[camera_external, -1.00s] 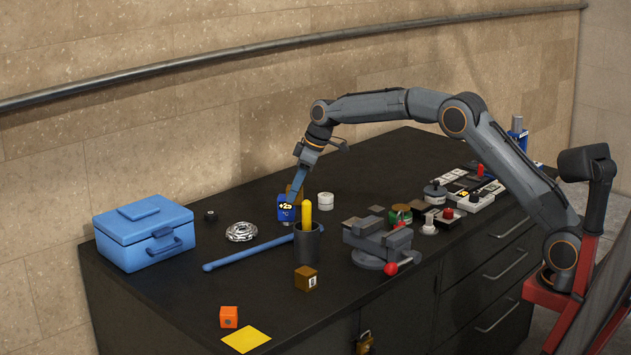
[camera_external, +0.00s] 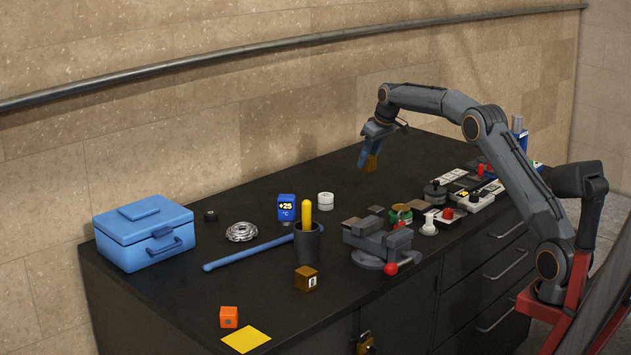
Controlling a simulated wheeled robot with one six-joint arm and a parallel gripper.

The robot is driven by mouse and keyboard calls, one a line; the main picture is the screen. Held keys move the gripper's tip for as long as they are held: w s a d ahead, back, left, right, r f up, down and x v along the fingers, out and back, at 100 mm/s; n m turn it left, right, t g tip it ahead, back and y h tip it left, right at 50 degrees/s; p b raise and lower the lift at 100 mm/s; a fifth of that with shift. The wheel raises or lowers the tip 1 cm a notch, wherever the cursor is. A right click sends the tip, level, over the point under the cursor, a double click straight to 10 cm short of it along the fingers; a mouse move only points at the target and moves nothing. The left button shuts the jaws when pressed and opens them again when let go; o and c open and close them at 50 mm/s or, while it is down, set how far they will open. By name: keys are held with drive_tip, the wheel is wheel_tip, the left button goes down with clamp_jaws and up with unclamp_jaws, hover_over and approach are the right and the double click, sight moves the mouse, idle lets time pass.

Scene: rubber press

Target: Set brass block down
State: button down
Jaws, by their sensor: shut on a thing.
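My gripper (camera_external: 368,160) is over the back part of the dark bench top (camera_external: 335,178), with its blue fingers pointing down. A second brown block (camera_external: 305,279), with a white label, sits near the front of the bench beside a dark cup (camera_external: 307,245).
A blue "+25" display (camera_external: 286,208) and a white round piece (camera_external: 325,200) stand to the left. A vise (camera_external: 383,243) and several small parts stand in front and to the right. A blue toolbox (camera_external: 144,234) is at far left. The bench around the held block looks clear.

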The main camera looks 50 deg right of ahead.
wheel_tip(320, 180, down, 9)
drive_tip(key=shift+f+p, duration=0.2)
drive_tip(key=shift+p, duration=0.7)
drive_tip(key=shift+f, duration=0.15)
drive_tip(key=c, duration=1.3)
unclamp_jaws()
drive_tip(key=shift+r, duration=0.2)
drive_tip(key=b+v, duration=0.1)
drive_tip(key=v, duration=1.1)
drive_tip(key=shift+b, duration=0.4)
drive_tip(key=shift+a, duration=0.1)
